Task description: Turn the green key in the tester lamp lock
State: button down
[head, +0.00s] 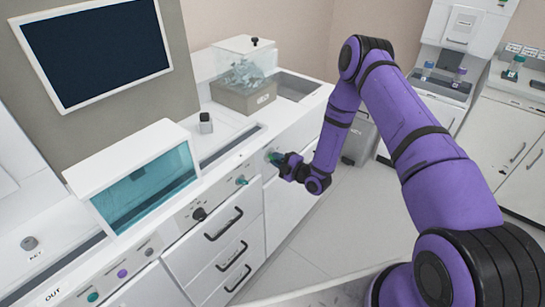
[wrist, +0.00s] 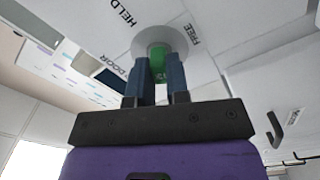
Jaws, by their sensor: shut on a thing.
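My gripper (wrist: 159,85) is shut on the green key (wrist: 158,58), with one dark finger on each side of it. The key sits against a round pale lock plate (wrist: 178,42) on the white cabinet front. The words HELD, FREE and DOOR show around the plate. How deep the key sits and its exact turn angle are hard to tell, since the fingers hide part of it. In the head view my gripper (head: 283,162) is at the cabinet's front panel, right of a teal knob or key (head: 241,181).
A black knob (head: 199,214) and several coloured buttons line the panel to the left. Drawers with black handles (head: 223,224) lie below. A teal-windowed box (head: 150,190) and a grey bin of crumpled pieces (head: 243,95) stand on the counter. The floor (head: 330,225) is clear.

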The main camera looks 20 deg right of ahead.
jog(key=n, duration=0.3)
jog(key=shift+w+a+r, duration=0.15)
jog(key=shift+w+r, duration=0.05)
jog(key=shift+w, duration=0.15)
dwell(1.2)
dwell(0.3)
jog(key=shift+n, duration=0.4)
jog(key=c, duration=1.5)
grip_release()
jog(key=shift+n, duration=0.4)
jog(key=o, duration=0.5)
jog(key=shift+s+f, duration=0.1)
jog(key=shift+s, duration=0.1)
jog(key=v, duration=1)
jog(key=shift+s+d, duration=0.2)
jog(key=shift+d, duration=0.1)
